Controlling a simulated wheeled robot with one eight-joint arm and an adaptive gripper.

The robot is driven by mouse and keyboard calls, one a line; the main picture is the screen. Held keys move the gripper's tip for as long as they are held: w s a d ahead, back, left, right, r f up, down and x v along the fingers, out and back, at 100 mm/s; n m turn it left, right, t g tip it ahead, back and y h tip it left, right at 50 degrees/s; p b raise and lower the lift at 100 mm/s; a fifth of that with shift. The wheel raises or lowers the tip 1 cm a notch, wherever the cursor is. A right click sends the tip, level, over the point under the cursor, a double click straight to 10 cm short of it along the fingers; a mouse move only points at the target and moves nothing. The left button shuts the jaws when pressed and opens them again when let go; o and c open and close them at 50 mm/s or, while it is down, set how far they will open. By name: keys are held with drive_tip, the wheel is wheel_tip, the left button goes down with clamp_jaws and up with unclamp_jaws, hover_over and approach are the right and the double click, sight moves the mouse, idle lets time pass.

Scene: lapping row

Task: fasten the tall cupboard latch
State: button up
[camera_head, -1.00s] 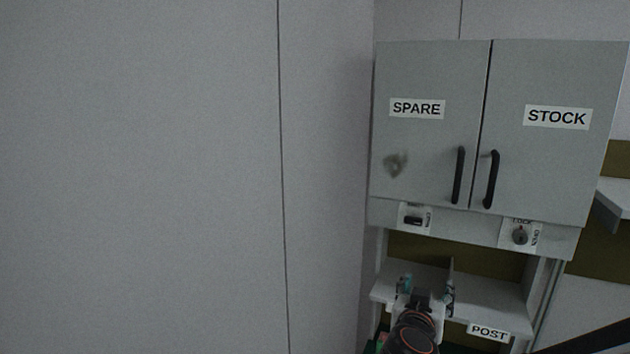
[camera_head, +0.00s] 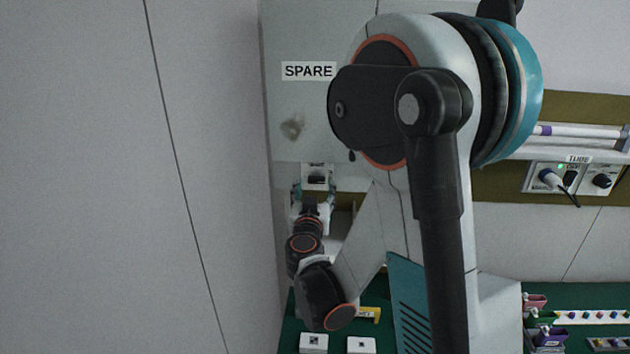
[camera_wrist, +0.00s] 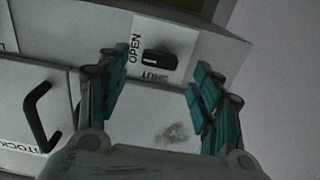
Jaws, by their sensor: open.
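The grey wall cupboard (camera_head: 300,120) carries a SPARE label; its right side is hidden by my arm in the head view. Under the SPARE door is a white plate with a black latch (camera_head: 317,180). In the wrist view the black latch (camera_wrist: 160,61) lies sideways, in line with the word OPEN beside it; a second, upside-down word is too blurred to read surely. My gripper (camera_head: 315,192) is open just below the latch plate. In the wrist view the open, empty gripper (camera_wrist: 160,90) has its teal fingers either side of the latch, apart from it.
A black door handle (camera_wrist: 42,115) shows in the wrist view. A grey smudge (camera_head: 292,129) marks the SPARE door. A plain wall panel (camera_head: 90,180) fills the left. A TUBE switch panel (camera_head: 570,178) and a green bench with small parts stand at right.

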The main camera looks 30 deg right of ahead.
sight(316, 182)
drive_tip(key=shift+p+x, duration=0.35)
drive_tip(key=shift+x, duration=1.9)
drive_tip(key=c, duration=1.1)
